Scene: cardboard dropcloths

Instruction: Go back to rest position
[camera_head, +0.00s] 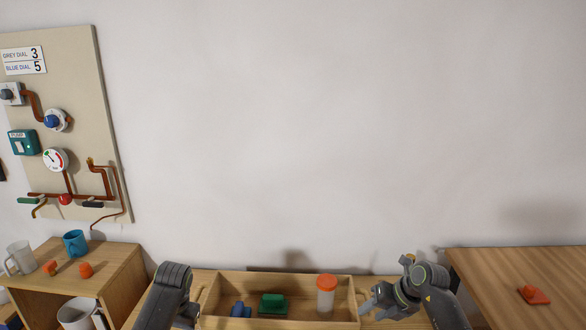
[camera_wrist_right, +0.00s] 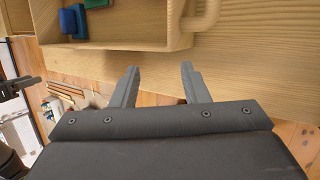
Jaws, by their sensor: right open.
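My right gripper (camera_head: 372,305) is at the right end of the wooden tray in the head view, close to its handle. In the right wrist view the gripper (camera_wrist_right: 160,82) shows two grey fingers spread apart with nothing between them, in front of the tray's side. My left arm comes up at the lower left of the head view, left of the tray; its fingers are hidden or out of the picture.
The wooden tray (camera_head: 230,279) holds a blue item (camera_head: 240,310), a green item (camera_head: 272,304) and an orange-lidded jar (camera_head: 326,293). A shelf with mugs stands left below a dial panel (camera_head: 75,90). A table (camera_head: 500,262) with an orange item (camera_head: 534,294) stands right.

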